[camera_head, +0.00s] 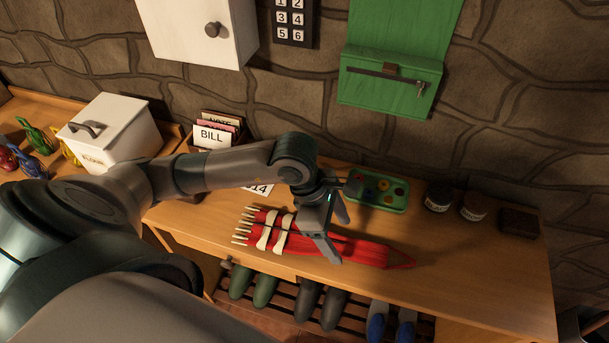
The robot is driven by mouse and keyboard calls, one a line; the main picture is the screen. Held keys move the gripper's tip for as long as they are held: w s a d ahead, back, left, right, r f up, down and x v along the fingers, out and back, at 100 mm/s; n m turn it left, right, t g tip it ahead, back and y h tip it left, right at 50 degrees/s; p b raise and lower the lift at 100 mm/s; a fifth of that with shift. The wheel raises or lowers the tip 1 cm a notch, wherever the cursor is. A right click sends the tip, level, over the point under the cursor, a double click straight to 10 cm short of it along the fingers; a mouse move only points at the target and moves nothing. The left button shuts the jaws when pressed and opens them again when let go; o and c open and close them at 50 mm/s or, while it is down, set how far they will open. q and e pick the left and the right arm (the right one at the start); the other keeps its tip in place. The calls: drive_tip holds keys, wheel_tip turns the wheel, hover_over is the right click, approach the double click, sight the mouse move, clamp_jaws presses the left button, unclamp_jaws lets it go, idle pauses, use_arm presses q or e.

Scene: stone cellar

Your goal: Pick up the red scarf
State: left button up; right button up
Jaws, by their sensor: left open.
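The red scarf (362,251) lies along the front part of the wooden desk. It has cream bands and a pale fringe at its left end, and it narrows to a point at its right end. My left gripper (338,231) comes in from the left and is over the middle of the scarf. Its two fingers are spread, one at the far side and one over the scarf's near part. Whether the fingers touch the scarf I cannot tell. My arm and gripper hide a little of the scarf. My right gripper is not in view.
Behind the gripper is a green paint tray (379,203). Two dark jars (438,198) and a dark block (519,222) stand at the back right. A card box (213,135) and a white lidded box (112,132) are left. Shoes (308,301) sit on a rack below.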

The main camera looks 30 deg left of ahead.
sight(348, 244)
use_arm(q)
drive_tip(key=shift+w+d+f+p, duration=0.4)
drive_tip(key=shift+f+p, duration=0.25)
drive_tip(key=shift+p, duration=0.2)
drive_tip(key=p+x, duration=0.1)
drive_tip(key=x, duration=0.2)
drive_tip(key=shift+w+r, duration=0.1)
drive_tip(key=shift+d+f, duration=0.15)
drive_tip(key=shift+f, duration=0.2)
drive_tip(key=c, duration=1.2)
